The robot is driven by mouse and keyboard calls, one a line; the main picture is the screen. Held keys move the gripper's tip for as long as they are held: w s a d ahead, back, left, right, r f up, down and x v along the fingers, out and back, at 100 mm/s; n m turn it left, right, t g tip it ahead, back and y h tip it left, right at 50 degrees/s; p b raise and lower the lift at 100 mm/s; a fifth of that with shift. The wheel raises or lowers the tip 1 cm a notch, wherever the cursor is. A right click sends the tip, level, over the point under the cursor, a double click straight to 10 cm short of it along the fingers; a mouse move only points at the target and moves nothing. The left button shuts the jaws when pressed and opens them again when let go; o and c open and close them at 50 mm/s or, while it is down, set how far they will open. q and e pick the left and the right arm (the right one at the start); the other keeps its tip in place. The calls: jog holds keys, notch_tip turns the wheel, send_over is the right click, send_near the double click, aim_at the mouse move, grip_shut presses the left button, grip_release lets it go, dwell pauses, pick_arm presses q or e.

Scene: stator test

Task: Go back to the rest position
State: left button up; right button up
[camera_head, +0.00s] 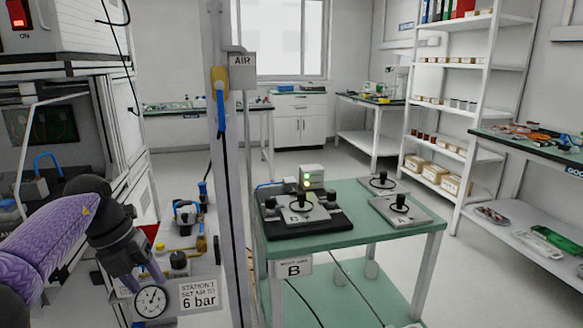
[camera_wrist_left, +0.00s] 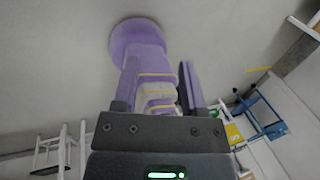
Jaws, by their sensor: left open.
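My left arm comes in from the left in the head view, with a purple sleeve and a dark wrist. My left gripper (camera_head: 146,276) points down and to the right, just above a round pressure gauge (camera_head: 151,301). I cannot tell whether it touches the gauge. In the left wrist view the gripper (camera_wrist_left: 160,75) shows purple fingers standing apart. A whitish part with yellow bands shows between or behind them, and I cannot tell what it is. My right gripper is in neither view.
A "6 bar" sign (camera_head: 199,295) stands beside the gauge. A grey post (camera_head: 229,180) with an "AIR" sign rises to its right. A green table (camera_head: 350,222) holds a fixture and grey plates. Shelves (camera_head: 440,130) stand at the right. Clear floor shows behind the table.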

pick_arm(q)
jog(key=s+d+f+n+t+h+p, duration=0.2)
jog(key=d+f+n+t+h+p, duration=0.35)
jog(key=d+f, duration=0.8)
jog(key=s+a+f+n+t+y+p, duration=0.15)
jog(key=s+f+n+t, duration=0.25)
jog(key=s+f+n, duration=0.5)
jog(key=s+a+f+n+g+y+p, duration=0.1)
jog(key=s+a+f+n+g+y, duration=0.1)
jog(key=s+f+n, duration=0.35)
jog(key=s+a+f+n+g+y, duration=0.1)
jog(key=s+a+f+n+y, duration=0.15)
jog(key=s, duration=0.65)
jog(key=s+a+f+n+g+y+p, duration=0.1)
jog(key=s+a+f+n+g+y, duration=0.15)
jog(key=s+f+n, duration=0.35)
jog(key=s+a+n+g+y+p, duration=0.1)
jog(key=s+g, duration=0.4)
jog(key=s, duration=1.6)
jog(key=shift+s+a+r+n, duration=0.15)
jog(key=shift+s+r+n, duration=0.15)
jog(key=shift+n, duration=0.45)
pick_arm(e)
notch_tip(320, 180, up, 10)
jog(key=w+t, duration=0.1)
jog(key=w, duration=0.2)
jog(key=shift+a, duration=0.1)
